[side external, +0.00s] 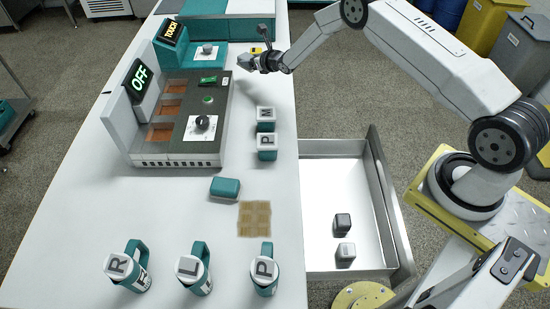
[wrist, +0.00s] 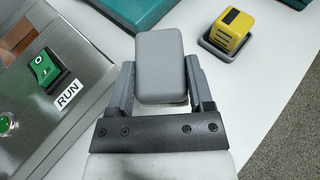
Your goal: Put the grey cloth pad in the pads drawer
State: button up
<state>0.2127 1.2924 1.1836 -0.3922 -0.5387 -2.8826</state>
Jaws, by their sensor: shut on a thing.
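The grey cloth pad (wrist: 160,52) is a rounded grey block between the two fingers of my gripper (wrist: 161,82) in the wrist view. My gripper is shut on it. In the side view my gripper (side external: 250,63) is over the far part of the white table, just beyond the mill's control panel, and the pad looks small there. A drawer (side external: 320,185) stands pulled open at the table's right side. Two small blocks, one dark (side external: 342,222) and one grey (side external: 345,254), lie in its near part. No label on the drawer is readable.
The mill (side external: 195,130) with an OFF display stands at the left. A yellow block (wrist: 231,30) is near my gripper. Two lettered teal blocks (side external: 266,132), a teal pad (side external: 225,188), a tan square (side external: 255,218) and lettered mugs (side external: 195,275) stand on the table. The drawer's far part is clear.

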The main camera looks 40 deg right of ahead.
jog(key=a+r+v, duration=0.1)
jog(key=v, duration=1.1)
jog(key=shift+a+r, duration=0.25)
jog(key=shift+r, duration=0.15)
jog(key=shift+w, duration=0.1)
jog(key=s+a+r+n+y, duration=0.1)
jog(key=s+a+r+y, duration=0.1)
jog(key=s+a+r, duration=0.3)
jog(key=s+a+r+n+y, duration=0.2)
jog(key=s+a+r, duration=0.3)
jog(key=s+r, duration=0.3)
jog(key=shift+s+r+g, duration=0.3)
jog(key=shift+r+g, duration=0.1)
jog(key=shift+r, duration=1.95)
jog(key=shift+w+f, duration=0.1)
jog(key=shift+w, duration=0.05)
